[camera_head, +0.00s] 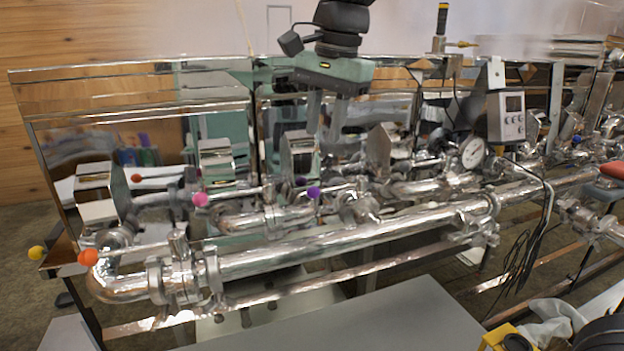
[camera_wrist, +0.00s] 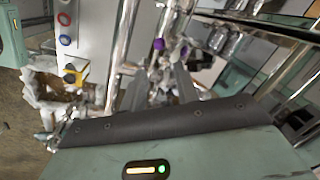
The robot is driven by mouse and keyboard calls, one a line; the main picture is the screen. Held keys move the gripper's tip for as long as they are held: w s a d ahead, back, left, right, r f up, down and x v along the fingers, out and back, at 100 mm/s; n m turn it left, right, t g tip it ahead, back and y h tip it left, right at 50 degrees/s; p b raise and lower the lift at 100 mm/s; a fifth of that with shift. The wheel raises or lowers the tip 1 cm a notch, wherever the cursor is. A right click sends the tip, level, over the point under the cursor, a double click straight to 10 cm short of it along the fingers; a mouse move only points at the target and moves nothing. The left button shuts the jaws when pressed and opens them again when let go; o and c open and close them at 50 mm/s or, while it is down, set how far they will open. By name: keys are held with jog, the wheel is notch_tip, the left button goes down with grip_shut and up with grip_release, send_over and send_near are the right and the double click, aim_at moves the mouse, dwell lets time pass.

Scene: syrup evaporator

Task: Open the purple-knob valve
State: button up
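The purple knob (camera_head: 313,192) is a small ball on a valve lever at the middle of the steel pipework. A second, darker purple knob (camera_head: 301,181) shows just behind it. In the wrist view a purple knob (camera_wrist: 158,44) appears beyond the fingertips, and another small purple spot (camera_wrist: 183,50) is to its right. My gripper (camera_head: 325,136) points down above the pipework, higher in the picture than the knobs and apart from them. Its two fingers are spread with nothing between them, which the wrist view (camera_wrist: 160,78) also shows.
A pink knob (camera_head: 200,199), an orange knob (camera_head: 88,257) and a yellow knob (camera_head: 37,253) are to the left. A pressure gauge (camera_head: 473,152) and a grey control box (camera_head: 506,116) stand to the right. A thick pipe (camera_head: 330,240) runs in front.

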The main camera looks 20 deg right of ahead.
aim_at(315, 187)
jog(key=f, duration=0.3)
jog(key=w+f+p, duration=0.1)
jog(key=f, duration=0.3)
jog(key=a+f, duration=0.1)
jog(key=f, duration=0.3)
jog(key=shift+w+f+p, duration=0.2)
jog(key=shift+w+p, duration=0.05)
jog(key=shift+p, duration=0.1)
grip_shut()
